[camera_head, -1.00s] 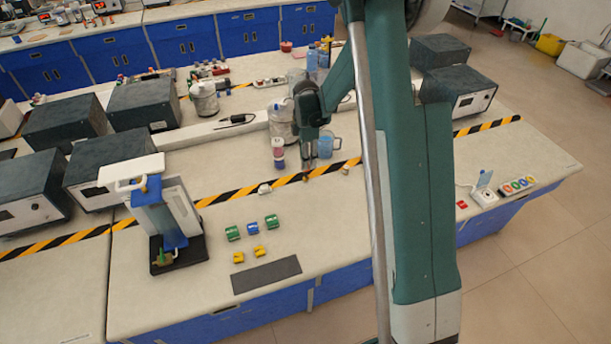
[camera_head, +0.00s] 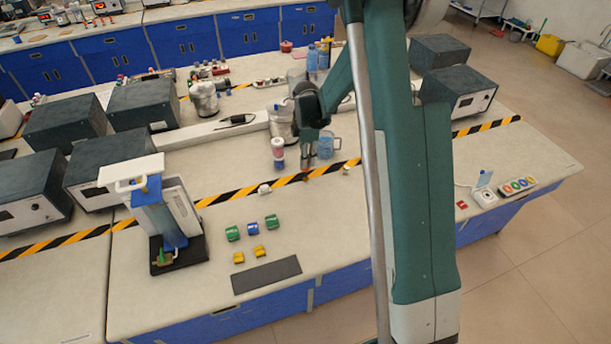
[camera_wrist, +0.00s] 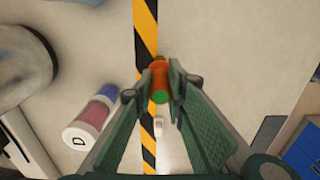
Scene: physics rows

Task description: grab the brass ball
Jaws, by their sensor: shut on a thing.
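My gripper (camera_wrist: 158,78) is pointing down over the striped tape. Its fingers are shut on a small orange-red thing (camera_wrist: 158,72) with a green end, which does not look like a brass ball. In the head view my gripper (camera_head: 305,167) has a reddish spot at its tips. A small tan thing (camera_head: 346,168) lies on the tape just right of the gripper. It is too small to tell whether it is the brass ball. No ball shows clearly in either view.
A red, white and purple cylinder (camera_head: 278,155) and a blue mug (camera_head: 325,146) stand close behind the gripper. A small white thing (camera_head: 264,188) lies on the tape to the left. Several coloured blocks (camera_head: 253,228) stand in front.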

